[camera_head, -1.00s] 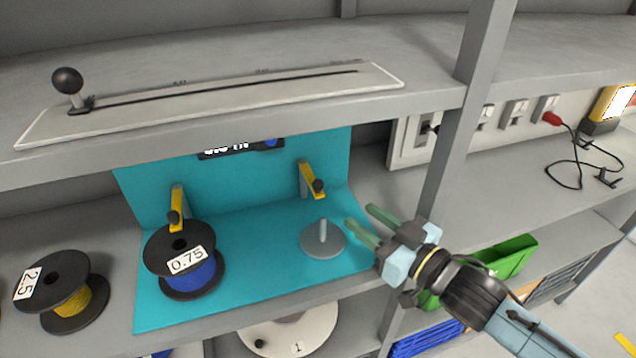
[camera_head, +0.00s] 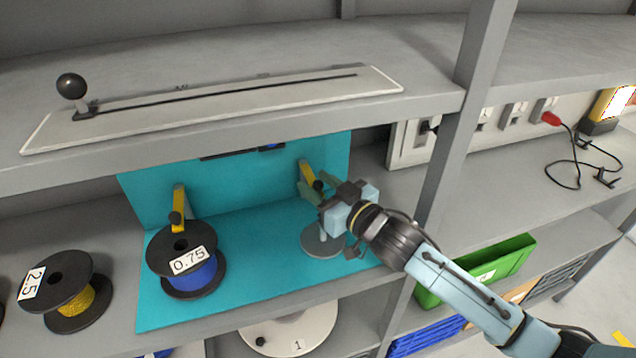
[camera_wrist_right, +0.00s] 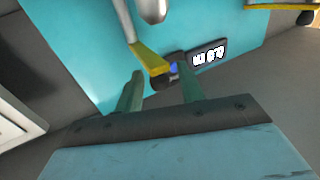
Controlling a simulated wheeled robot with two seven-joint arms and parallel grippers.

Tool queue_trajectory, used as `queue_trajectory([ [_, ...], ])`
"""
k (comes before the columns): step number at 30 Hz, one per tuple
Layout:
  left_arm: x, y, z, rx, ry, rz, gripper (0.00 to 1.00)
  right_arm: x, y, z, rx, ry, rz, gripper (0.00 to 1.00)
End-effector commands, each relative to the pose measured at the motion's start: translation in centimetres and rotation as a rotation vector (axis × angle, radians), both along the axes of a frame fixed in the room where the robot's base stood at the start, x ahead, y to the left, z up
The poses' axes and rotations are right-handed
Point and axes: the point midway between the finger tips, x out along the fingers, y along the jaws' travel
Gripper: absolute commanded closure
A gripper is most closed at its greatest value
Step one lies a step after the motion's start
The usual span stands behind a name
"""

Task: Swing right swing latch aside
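The right swing latch (camera_head: 306,173) is a yellow arm with a dark knob (camera_head: 318,185), mounted on the teal back panel above the empty grey spindle disc (camera_head: 318,243). My right gripper (camera_head: 311,188) is at the latch knob, and its body covers part of the spindle. In the right wrist view the yellow latch arm (camera_wrist_right: 149,57) points down, with its knob end between the two green fingers of the gripper (camera_wrist_right: 160,84). The fingers are apart; I cannot tell if either touches the knob. My left gripper is not in view.
A left yellow latch (camera_head: 179,207) hangs above the blue reel marked 0.75 (camera_head: 192,275). A reel marked 2.5 (camera_head: 67,297) stands further left. The shelf post (camera_head: 440,185) rises right of the teal station (camera_head: 225,310). The upper shelf (camera_head: 240,128) overhangs it.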

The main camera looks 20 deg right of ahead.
Motion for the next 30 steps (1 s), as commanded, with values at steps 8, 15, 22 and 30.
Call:
queue_trajectory([
  [8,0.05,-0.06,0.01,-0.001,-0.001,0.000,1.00,0.29,0.19,0.02,0.000,0.000,0.001,0.62],
  [15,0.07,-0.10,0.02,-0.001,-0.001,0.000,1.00,0.26,0.17,0.01,0.001,0.000,0.001,0.85],
  [22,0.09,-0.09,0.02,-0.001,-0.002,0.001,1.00,0.26,0.16,0.01,0.001,0.000,0.001,1.00],
  [30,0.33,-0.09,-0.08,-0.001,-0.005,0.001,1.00,0.44,-0.15,-0.03,0.004,0.001,-0.023,1.00],
])
